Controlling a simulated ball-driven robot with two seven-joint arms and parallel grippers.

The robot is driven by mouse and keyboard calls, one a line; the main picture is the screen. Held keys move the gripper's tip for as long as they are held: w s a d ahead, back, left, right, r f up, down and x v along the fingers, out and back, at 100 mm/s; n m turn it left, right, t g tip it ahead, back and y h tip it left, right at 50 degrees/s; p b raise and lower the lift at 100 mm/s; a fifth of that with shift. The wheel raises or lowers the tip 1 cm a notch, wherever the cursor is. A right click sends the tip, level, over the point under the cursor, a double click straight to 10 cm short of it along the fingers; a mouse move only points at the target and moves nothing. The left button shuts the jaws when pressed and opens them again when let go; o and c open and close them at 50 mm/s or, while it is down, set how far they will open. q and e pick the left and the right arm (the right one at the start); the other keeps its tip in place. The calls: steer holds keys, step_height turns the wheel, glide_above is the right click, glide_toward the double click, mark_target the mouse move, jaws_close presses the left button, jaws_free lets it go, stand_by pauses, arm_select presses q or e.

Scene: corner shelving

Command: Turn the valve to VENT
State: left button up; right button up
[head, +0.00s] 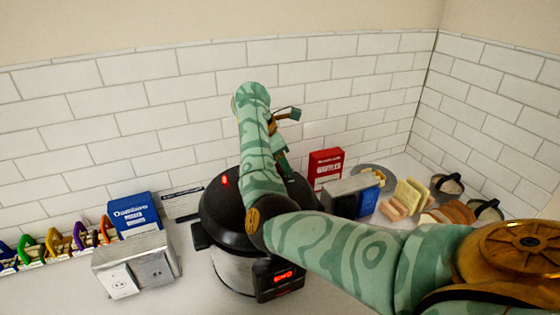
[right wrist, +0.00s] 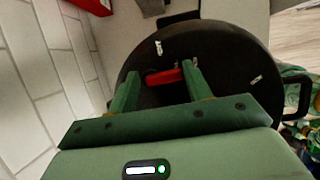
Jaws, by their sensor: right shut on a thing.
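A black-lidded pressure cooker (head: 215,215) with a steel body stands in the middle of the counter. Its round lid (right wrist: 225,50) fills much of the right wrist view. A red valve handle (right wrist: 165,77) on the lid lies between the fingers of my right gripper (right wrist: 160,80), which is shut on it. In the head view my right gripper (head: 284,165) is low behind my arm, and the arm hides the grip. A small red spot (head: 225,181) shows on the lid's left. Two small white marks (right wrist: 158,47) on the lid are too small to read. My left gripper is out of view.
Left are a blue box (head: 134,214), a grey outlet box (head: 135,268) and a rack of colored items (head: 55,242). Tiled walls close off the back and right.

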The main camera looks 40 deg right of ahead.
steer(key=shift+s+f+n, duration=0.1)
steer(key=shift+f+n, duration=0.15)
steer(key=shift+n, duration=0.05)
steer(key=shift+n+t, duration=0.4)
steer(key=shift+n, duration=0.3)
steer(key=shift+s+d+n+t+b, duration=0.15)
steer(key=shift+n+t+b, duration=0.3)
steer(key=shift+n, duration=0.75)
steer(key=n+t, duration=0.1)
steer(key=n, duration=0.1)
steer(key=d+n+t, duration=0.1)
steer(key=n, duration=0.2)
steer(key=shift+y+p, duration=0.3)
steer(key=shift+p, duration=0.05)
steer(key=shift+n, duration=0.3)
steer(key=o, duration=0.7)
steer(key=shift+d, duration=0.1)
steer(key=shift+o, duration=0.5)
steer(key=shift+s+d+r, duration=0.1)
steer(key=shift+r, duration=0.05)
